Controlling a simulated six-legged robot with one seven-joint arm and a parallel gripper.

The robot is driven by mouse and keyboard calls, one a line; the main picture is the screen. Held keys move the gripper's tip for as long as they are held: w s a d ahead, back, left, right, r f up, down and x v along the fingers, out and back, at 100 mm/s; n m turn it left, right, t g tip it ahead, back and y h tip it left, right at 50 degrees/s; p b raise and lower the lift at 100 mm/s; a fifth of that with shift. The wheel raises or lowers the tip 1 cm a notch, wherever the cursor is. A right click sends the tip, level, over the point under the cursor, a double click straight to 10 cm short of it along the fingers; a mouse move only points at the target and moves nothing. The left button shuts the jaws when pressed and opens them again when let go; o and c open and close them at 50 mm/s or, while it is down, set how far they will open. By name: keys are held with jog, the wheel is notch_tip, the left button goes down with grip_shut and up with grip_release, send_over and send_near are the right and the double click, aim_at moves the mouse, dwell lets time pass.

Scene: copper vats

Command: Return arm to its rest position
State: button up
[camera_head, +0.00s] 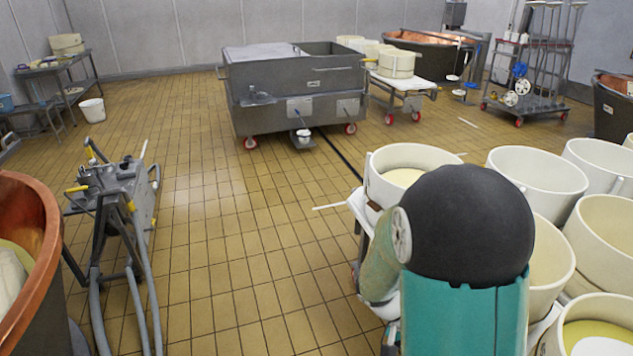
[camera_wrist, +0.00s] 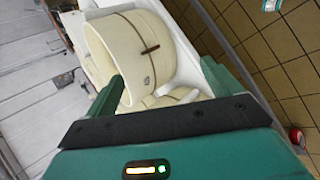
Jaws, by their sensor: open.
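My arm, with a black rounded joint and teal links, fills the lower right middle of the head view. It hides part of the tubs and the white cart behind it. My gripper (camera_wrist: 162,84) shows in the wrist view with its two green fingers spread wide. Nothing is held between them. A cream round tub (camera_wrist: 165,45) with a brown band appears beyond the fingers, tilted in that picture. I cannot tell how far it is from the fingertips. The gripper itself is hidden in the head view.
Several cream tubs (camera_head: 538,172) crowd the right side. A copper vat (camera_head: 45,240) stands at the left edge, beside a grey wheeled machine (camera_head: 110,185). A large grey wheeled tank (camera_head: 292,85) stands at the back. The tiled floor (camera_head: 235,240) in the middle is clear.

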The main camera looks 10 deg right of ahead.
jog(key=s+a+r+n+t+y, duration=0.1)
jog(key=a+r+n+t+y, duration=0.2)
jog(key=a+r, duration=0.5)
jog(key=s+a+r+n+t+y, duration=0.1)
jog(key=a+r+n+t+y, duration=0.2)
jog(key=a+r+t, duration=0.5)
notch_tip(320, 180, up, 6)
jog(key=shift+s+a+r+y, duration=0.2)
jog(key=shift+a+y, duration=0.1)
jog(key=shift+y, duration=0.6)
